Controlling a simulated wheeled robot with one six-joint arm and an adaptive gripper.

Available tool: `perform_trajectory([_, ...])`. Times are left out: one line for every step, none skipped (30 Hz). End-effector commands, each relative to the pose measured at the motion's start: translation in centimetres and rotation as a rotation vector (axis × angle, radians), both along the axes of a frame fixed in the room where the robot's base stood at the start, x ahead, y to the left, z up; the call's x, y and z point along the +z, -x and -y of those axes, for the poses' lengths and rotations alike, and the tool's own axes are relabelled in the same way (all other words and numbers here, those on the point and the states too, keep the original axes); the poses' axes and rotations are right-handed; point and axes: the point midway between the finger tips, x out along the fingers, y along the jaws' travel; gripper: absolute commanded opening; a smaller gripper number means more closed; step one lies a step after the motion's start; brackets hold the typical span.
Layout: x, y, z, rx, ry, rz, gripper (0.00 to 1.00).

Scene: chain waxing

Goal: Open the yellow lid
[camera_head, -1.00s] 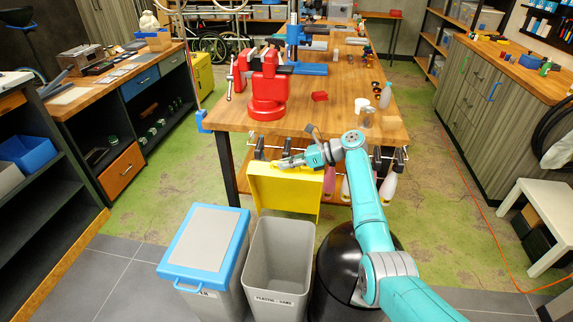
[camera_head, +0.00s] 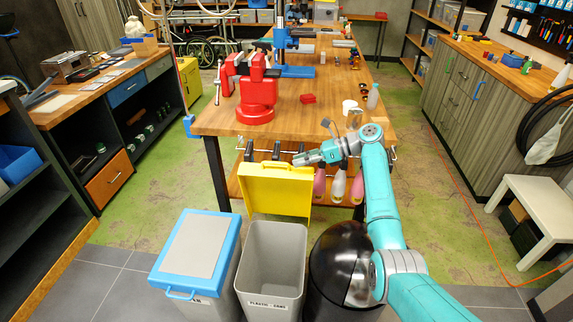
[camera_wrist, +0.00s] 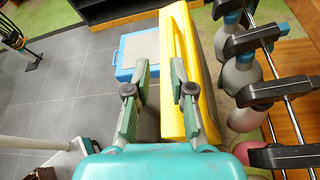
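The yellow lid (camera_head: 275,192) stands raised, nearly upright, at the back of the open grey bin (camera_head: 271,262) with a "PLASTIC-CANS" label. It also shows in the wrist view (camera_wrist: 182,70), with its handle along the top. My gripper (camera_head: 300,159) is near the lid's top right corner, above it. In the wrist view my gripper (camera_wrist: 159,72) has its fingers apart with nothing seen between them. The right finger overlaps the lid's edge; I cannot tell whether it touches.
A bin with a blue-rimmed lid (camera_head: 196,247) stands left of the grey bin, and a black round bin (camera_head: 342,262) stands right. The wooden workbench (camera_head: 320,118) is behind, with spray bottles (camera_head: 338,186) hanging on a rail below its edge.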

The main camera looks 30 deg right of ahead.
Motion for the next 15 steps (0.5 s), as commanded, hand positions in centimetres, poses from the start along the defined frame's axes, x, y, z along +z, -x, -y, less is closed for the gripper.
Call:
perform_trajectory([0.3, 0.4, 0.7, -0.002, 0.001, 0.0, 0.23])
perform_trajectory([0.5, 0.6, 1.0, -0.002, 0.001, 0.0, 0.23])
perform_trajectory([0.7, 0.8, 1.4, -0.001, 0.0, 0.0, 0.23])
perform_trajectory([0.8, 1.0, 1.7, -0.002, 0.001, 0.0, 0.23])
perform_trajectory([0.9, 1.1, 1.9, -0.002, 0.001, 0.0, 0.23])
perform_trajectory([1.0, 1.2, 2.1, -0.001, 0.0, 0.0, 0.23])
perform_trajectory([1.1, 1.3, 2.3, -0.001, 0.0, 0.0, 0.23])
perform_trajectory([1.1, 1.4, 2.4, -0.001, 0.001, 0.0, 0.23])
perform_trajectory([1.2, 1.5, 2.4, 0.0, 0.001, -0.001, 0.23])
perform_trajectory([1.2, 1.5, 2.5, 0.0, 0.001, -0.001, 0.23])
perform_trajectory([1.2, 1.5, 2.5, 0.0, 0.001, -0.001, 0.23])
perform_trajectory([1.2, 1.5, 2.6, 0.0, 0.001, -0.001, 0.23])
perform_trajectory([1.2, 1.6, 2.6, 0.001, 0.0, -0.001, 0.23])
perform_trajectory([1.2, 1.6, 2.6, 0.001, 0.0, -0.001, 0.23])
perform_trajectory([1.2, 1.5, 2.5, 0.001, 0.0, -0.001, 0.23])
